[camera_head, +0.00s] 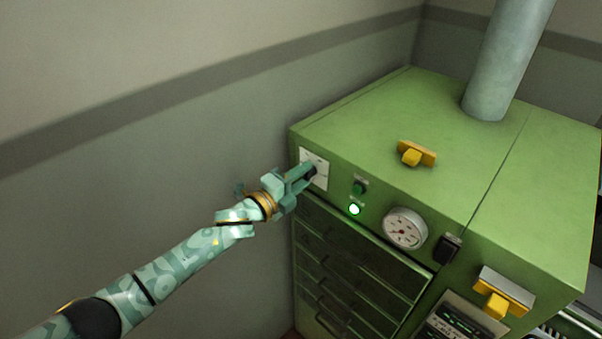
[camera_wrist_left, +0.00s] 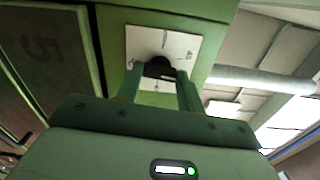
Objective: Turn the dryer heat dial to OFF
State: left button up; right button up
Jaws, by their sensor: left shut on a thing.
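The green dryer (camera_head: 385,130) stands against the wall at the right in the head view. Its heat dial is a black knob (camera_wrist_left: 160,66) on a white square plate (camera_head: 325,180) at the front's upper left corner. The knob's pointer direction is hidden by the fingers. My right gripper is not in view.
Right of the plate are a dark green button (camera_head: 359,187), a lit green lamp (camera_head: 354,209), a round gauge (camera_head: 405,228) and a black switch (camera_head: 447,249). Drawers (camera_head: 355,265) lie below.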

pick_arm(q)
jog(key=n+p, duration=0.4)
jog(key=n, duration=1)
jog(key=shift+n+p, duration=0.3)
jog(key=shift+p, duration=0.1)
jog(key=n, duration=0.4)
jog(key=shift+f+p, duration=0.1)
jog(key=shift+p, duration=0.2)
jog(key=shift+n, duration=0.3)
jog(key=o, duration=1)
jog(key=v, duration=1.6)
jog(key=shift+a, duration=0.15)
